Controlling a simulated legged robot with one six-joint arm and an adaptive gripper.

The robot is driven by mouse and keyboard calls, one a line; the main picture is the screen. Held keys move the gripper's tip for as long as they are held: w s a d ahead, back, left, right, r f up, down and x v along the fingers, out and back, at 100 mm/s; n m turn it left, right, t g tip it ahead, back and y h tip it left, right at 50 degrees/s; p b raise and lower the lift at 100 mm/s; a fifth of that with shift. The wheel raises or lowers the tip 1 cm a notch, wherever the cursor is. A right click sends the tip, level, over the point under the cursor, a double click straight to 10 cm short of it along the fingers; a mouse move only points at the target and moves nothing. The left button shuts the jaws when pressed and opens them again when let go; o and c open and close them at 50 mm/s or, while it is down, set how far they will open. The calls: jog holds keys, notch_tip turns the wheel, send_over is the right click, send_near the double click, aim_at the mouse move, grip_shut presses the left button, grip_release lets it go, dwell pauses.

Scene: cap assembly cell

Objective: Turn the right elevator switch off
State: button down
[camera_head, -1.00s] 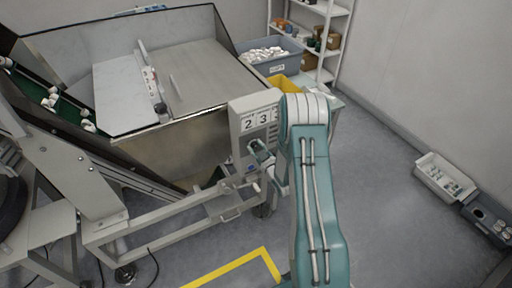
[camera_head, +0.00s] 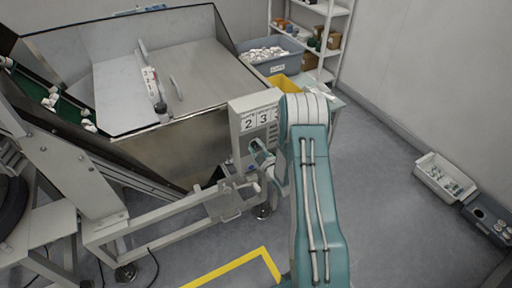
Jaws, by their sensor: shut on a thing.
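The grey control panel (camera_head: 243,130) with number labels stands at the front right corner of the hopper, in the middle of the head view. My arm rises in front of it and covers its right side. My gripper (camera_head: 247,184) is at the panel's lower part, small and partly hidden by my own wrist. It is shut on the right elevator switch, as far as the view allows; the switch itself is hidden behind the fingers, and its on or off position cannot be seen.
The metal hopper (camera_head: 190,155) and its frame rail (camera_head: 160,223) lie left of the gripper. A blue-grey bin (camera_head: 272,66) of white parts and a yellow bin (camera_head: 286,85) stand behind. Two crates (camera_head: 440,178) lie at the right wall. The floor between is clear.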

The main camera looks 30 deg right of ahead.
jog(key=shift+a+f, duration=0.1)
jog(key=shift+c, duration=1.7)
grip_release()
jog(key=s, duration=1.2)
jog(key=shift+d, duration=0.25)
jog(key=shift+w, duration=0.15)
